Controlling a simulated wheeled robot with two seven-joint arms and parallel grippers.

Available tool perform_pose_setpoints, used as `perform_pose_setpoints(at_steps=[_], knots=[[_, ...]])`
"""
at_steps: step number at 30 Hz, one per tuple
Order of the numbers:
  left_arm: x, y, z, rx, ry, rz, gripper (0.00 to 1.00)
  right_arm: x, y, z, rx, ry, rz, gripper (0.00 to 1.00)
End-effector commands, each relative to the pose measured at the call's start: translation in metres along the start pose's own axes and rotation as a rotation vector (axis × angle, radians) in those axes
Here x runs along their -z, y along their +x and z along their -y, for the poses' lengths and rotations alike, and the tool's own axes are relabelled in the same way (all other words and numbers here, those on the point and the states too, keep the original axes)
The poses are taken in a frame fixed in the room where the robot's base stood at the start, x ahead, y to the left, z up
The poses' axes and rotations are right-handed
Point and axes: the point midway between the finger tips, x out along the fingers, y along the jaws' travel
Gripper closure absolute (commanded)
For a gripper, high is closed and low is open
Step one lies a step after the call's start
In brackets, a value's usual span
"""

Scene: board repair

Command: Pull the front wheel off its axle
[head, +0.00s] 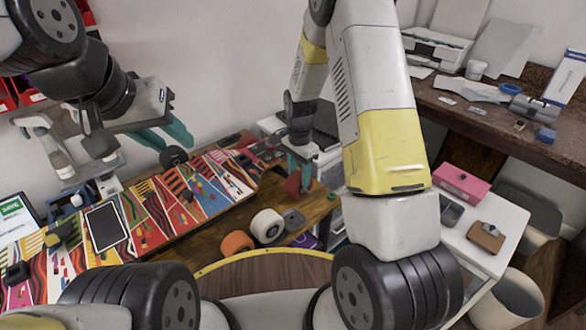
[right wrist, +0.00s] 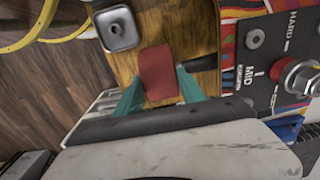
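My right gripper (right wrist: 160,85) has its teal fingers on both sides of a red wheel (right wrist: 158,70), shut on it, over the wooden bench. The red wheel also shows in the head view (head: 293,184), near the bench's right end. I cannot tell whether it touches the wood. My left gripper (head: 172,136) has its teal fingers apart, above a dark round wheel-like part (head: 173,156) at the board's back edge. I cannot tell whether they touch. A metal nut on a stud (right wrist: 300,76) shows at the right of the wrist view.
A white wheel (head: 267,225), an orange wheel (head: 237,243) and a grey square part (head: 294,219) lie on the wooden bench (head: 205,254). The colourful graphic board (head: 147,216) covers much of it. A pink box (head: 461,182) stands on a white cabinet at right.

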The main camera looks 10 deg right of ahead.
Motion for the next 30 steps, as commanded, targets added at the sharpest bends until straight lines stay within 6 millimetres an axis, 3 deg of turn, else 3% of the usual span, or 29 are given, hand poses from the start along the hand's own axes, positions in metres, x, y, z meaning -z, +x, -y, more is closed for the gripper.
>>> perform_pose_setpoints(at_steps=[1,4,5,16,30], knots=[[0.000,0.000,0.000,0.000,0.000,0.000,0.64,0.000,0.000,0.000,0.000,0.000,0.000,0.74],[0.000,0.000,0.000,0.000,0.000,0.000,0.64,0.000,0.000,0.000,0.000,0.000,0.000,0.94],[0.000,0.000,0.000,0.000,0.000,0.000,0.64,0.000,0.000,0.000,0.000,0.000,0.000,0.95],[0.000,0.000,0.000,0.000,0.000,0.000,0.64,0.000,0.000,-0.002,0.000,0.001,0.000,0.95],[0.000,0.000,0.000,0.000,0.000,0.000,0.64,0.000,0.000,-0.025,0.000,0.001,0.000,0.95]])
